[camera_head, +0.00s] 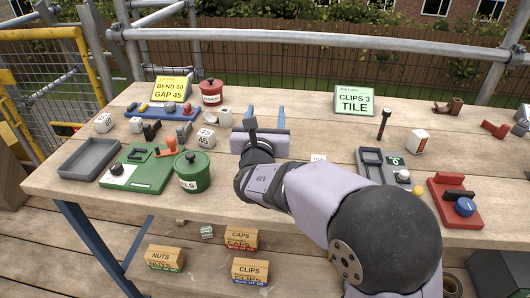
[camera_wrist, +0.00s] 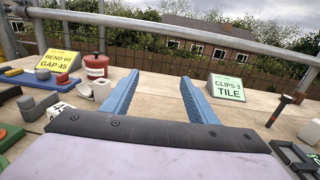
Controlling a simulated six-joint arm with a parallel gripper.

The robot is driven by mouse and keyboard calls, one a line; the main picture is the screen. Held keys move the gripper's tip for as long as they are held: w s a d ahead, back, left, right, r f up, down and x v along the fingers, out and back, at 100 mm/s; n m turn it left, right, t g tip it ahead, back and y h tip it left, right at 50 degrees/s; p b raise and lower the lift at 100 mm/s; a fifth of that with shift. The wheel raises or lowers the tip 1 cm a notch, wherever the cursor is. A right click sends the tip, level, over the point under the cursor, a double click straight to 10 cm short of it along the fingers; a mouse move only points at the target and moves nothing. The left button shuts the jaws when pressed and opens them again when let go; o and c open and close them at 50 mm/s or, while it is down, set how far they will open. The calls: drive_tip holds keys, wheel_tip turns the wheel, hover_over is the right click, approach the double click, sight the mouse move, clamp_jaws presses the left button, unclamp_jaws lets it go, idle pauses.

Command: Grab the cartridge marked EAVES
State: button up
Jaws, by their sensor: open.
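No marking that I can read as EAVES shows in either view, so I cannot tell which thing is that cartridge. A small white block with an orange label (camera_head: 418,141) stands at the right of the bench; its marking is too small to read. A white roll-like piece (camera_head: 225,117) lies left of my gripper, and it also shows in the wrist view (camera_wrist: 101,90). My gripper (camera_head: 266,110) is over the middle of the bench, pointing to the far edge. Its two blue fingers are apart, with nothing between them in the wrist view (camera_wrist: 159,82).
A yellow sign (camera_head: 172,89), red pot (camera_head: 211,91) and green sign (camera_head: 354,101) stand at the back. A green pot (camera_head: 192,172), green fixture (camera_head: 140,168) and grey tray (camera_head: 89,158) are left; a red fixture (camera_head: 455,202) is right. Labelled boxes (camera_head: 242,239) sit below.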

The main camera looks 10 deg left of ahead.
drive_tip(key=shift+f, duration=2.45)
wheel_tip(320, 180, down, 4)
drive_tip(key=shift+r+b, duration=0.1)
drive_tip(key=shift+b, duration=0.25)
drive_tip(key=shift+w+r, duration=0.1)
drive_tip(key=shift+w, duration=1.4)
drive_tip(key=c, duration=1.2)
drive_tip(key=shift+o, duration=0.2)
drive_tip(key=shift+r, duration=0.15)
wheel_tip(320, 180, up, 28)
drive_tip(key=p, duration=0.5)
